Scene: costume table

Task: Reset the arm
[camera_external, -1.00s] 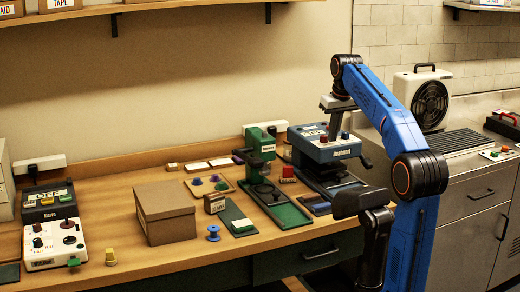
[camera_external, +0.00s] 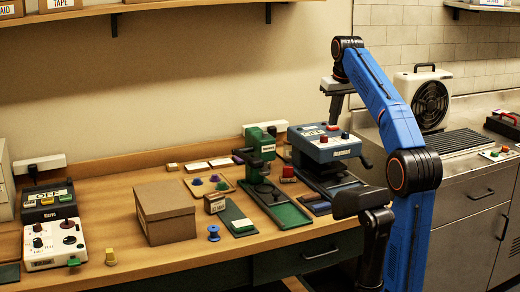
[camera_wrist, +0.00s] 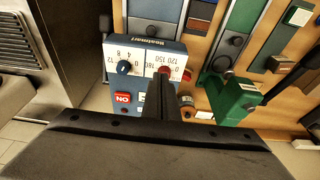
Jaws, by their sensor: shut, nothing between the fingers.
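My gripper (camera_external: 335,112) points down from the raised blue arm, above the blue press. It is shut and empty. In the wrist view its dark closed fingers (camera_wrist: 162,85) overlap the press's front panel. The blue press (camera_external: 328,151) stands at the right end of the wooden table. In the wrist view the press (camera_wrist: 151,53) shows a blue knob, a red knob and a red button. The fingers hide part of its panel. I see no contact between fingers and press, though the exact gap is hard to tell.
A green press (camera_external: 259,145) stands left of the blue one. A cardboard box (camera_external: 165,212), a blue spool (camera_external: 213,233) and switch boxes (camera_external: 55,243) lie further left. A fan (camera_external: 430,97) stands on the steel counter at right. The space above the table is clear.

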